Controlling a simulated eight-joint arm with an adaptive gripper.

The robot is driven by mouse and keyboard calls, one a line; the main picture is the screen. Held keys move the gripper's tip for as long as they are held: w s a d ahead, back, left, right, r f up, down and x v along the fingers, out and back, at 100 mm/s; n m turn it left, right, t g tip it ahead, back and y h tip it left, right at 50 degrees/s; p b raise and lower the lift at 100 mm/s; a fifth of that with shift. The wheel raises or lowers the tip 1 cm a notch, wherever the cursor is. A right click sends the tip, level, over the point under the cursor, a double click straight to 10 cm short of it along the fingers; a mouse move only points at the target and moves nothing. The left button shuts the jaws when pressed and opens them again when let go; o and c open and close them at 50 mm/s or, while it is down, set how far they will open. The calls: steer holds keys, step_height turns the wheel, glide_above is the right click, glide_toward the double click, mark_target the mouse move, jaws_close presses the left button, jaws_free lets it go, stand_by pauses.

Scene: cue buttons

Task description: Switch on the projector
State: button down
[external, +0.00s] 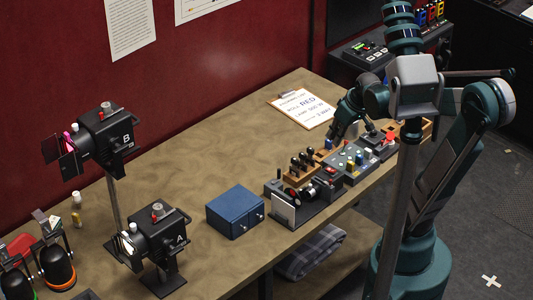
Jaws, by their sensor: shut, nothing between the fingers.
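No thing in view is labelled as the projector, so I cannot tell which one it is. A dark device with a lens-like barrel (312,191) sits near the bench's front edge, with a pale upright plate (285,208) at its left. Lamp A (158,238) and lamp B (103,138) stand on the left, each with a red knob-like part on top. A grey control panel (352,162) with several coloured buttons lies right of the lens device. My gripper (334,141) is shut and empty, pointing down just behind the panel. Its fingertips are small and partly unclear.
A clipboard (304,109) with a cue note lies behind my gripper. A wooden block with dark handles (303,166) and a red mushroom button (389,138) flank the panel. A blue box (235,211) stands mid-bench. The back middle of the bench (220,140) is clear.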

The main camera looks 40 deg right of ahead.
steer(key=shift+d+f+p, duration=0.15)
steer(key=shift+d+p, duration=0.05)
steer(key=shift+d, duration=0.55)
steer(key=shift+d+f+p, duration=0.1)
steer(key=shift+d+p, duration=0.05)
steer(key=shift+d, duration=0.6)
steer(key=shift+w+f, duration=0.1)
steer(key=shift+f, duration=0.05)
steer(key=b, duration=0.2)
glide_above(330, 168)
steer(key=shift+w+d+f, duration=0.1)
steer(key=shift+w+f, duration=0.1)
steer(key=shift+f, duration=2.05)
steer(key=shift+w+f, duration=0.2)
steer(key=shift+f, duration=2.05)
steer(key=shift+s+f, duration=0.25)
steer(key=shift+f, duration=0.35)
steer(key=shift+s+f, duration=0.25)
steer(key=shift+f, duration=0.35)
steer(key=shift+s+f, duration=0.25)
steer(key=shift+f, duration=0.35)
steer(key=shift+s+f, duration=0.1)
steer(key=shift+s+f+t+b, duration=0.25)
steer(key=shift+t+b, duration=0.05)
steer(key=shift+b, duration=0.3)
steer(key=shift+w, duration=0.1)
steer(key=shift+w, duration=0.7)
